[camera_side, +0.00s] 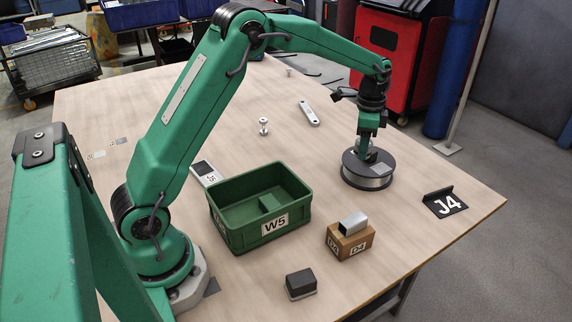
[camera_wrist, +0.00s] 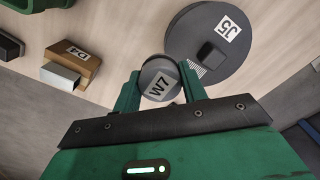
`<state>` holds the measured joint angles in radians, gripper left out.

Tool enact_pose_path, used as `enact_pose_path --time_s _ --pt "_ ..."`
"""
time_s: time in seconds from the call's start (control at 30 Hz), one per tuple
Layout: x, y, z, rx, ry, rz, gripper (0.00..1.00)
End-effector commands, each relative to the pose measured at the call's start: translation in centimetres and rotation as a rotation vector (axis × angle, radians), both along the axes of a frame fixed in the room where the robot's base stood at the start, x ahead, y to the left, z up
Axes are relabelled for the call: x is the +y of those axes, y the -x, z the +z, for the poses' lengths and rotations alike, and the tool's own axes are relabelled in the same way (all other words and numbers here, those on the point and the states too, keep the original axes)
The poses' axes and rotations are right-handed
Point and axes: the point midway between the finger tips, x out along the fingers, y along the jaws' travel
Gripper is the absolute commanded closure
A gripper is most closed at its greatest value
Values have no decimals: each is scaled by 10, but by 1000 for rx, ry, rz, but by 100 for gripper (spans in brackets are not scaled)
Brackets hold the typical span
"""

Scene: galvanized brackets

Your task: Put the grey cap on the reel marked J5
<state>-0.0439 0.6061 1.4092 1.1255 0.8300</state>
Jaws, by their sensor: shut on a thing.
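The reel (camera_wrist: 185,38) is a wide dark grey disc with a white J5 label, just beyond the cap in the wrist view. A small black block (camera_wrist: 211,54) shows on its top. In the side view my gripper (camera_side: 368,148) is low over the reel (camera_side: 366,182), whose side is silvery between dark flanges.
A green bin (camera_side: 240,225) marked W5 holds a green block. A brown block (camera_side: 350,243) marked D4 carries a silvery piece. A black J4 sign (camera_side: 445,203) stands near the right edge. A black box (camera_side: 300,283) lies in front. A metal link (camera_side: 309,113) lies behind.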

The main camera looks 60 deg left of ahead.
Motion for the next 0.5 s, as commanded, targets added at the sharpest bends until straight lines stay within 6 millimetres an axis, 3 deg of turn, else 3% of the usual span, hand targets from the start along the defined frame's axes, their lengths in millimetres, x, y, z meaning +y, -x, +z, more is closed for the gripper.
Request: enact_pose_path --time_s 0.23,0.5 --pt "33 -15 -21 0 0 2 83" --pt "42 -19 -27 -1 -1 0 83"
